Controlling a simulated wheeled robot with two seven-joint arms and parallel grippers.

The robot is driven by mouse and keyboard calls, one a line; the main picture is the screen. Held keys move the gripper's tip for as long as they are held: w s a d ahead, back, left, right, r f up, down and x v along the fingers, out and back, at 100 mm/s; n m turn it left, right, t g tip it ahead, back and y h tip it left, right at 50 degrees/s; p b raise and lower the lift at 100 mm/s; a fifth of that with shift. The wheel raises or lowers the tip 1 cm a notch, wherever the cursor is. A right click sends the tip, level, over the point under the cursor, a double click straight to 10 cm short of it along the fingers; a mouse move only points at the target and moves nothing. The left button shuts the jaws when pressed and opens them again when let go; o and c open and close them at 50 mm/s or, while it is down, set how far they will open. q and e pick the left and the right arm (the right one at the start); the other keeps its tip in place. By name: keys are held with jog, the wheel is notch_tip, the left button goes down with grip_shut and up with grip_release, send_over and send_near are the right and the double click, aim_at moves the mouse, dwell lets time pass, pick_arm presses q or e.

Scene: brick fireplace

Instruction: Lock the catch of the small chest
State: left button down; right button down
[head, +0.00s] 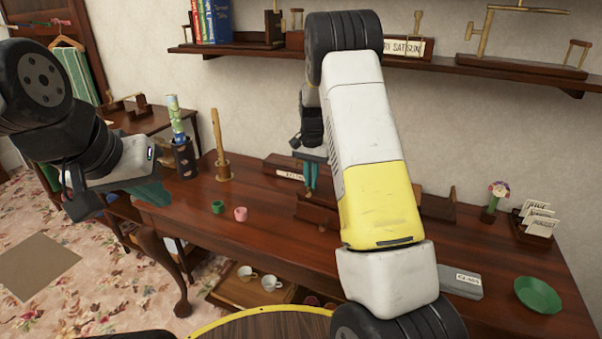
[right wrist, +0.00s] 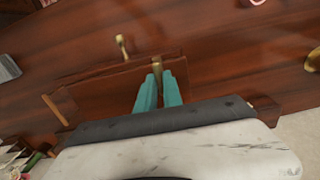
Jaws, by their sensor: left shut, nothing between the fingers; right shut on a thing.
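The small chest, a dark reddish wooden box (head: 318,215), sits on the long table in the head view, largely hidden behind my right arm. In the right wrist view, the chest (right wrist: 95,95) lies below the fingers, with a small brass catch piece (right wrist: 157,63) at their tips. My right gripper (head: 311,180) points down over the chest; its teal fingers (right wrist: 159,82) are shut on the brass piece. Another brass piece (right wrist: 122,46) stands apart, left of the fingertips. My left gripper (head: 152,195) is shut and empty, left of the table and away from the chest.
A green cup (head: 218,207) and a pink cup (head: 240,213) stand left of the chest. A wooden stand (head: 220,150) is behind them. A grey box (head: 460,283), a green plate (head: 538,294) and a card holder (head: 537,222) are at the right. The front-left tabletop is clear.

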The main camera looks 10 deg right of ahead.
dwell(0.4)
jog(key=c, duration=1.5)
grip_release()
notch_tip(320, 180, up, 8)
jog(key=shift+f, duration=0.2)
jog(key=shift+r, duration=0.1)
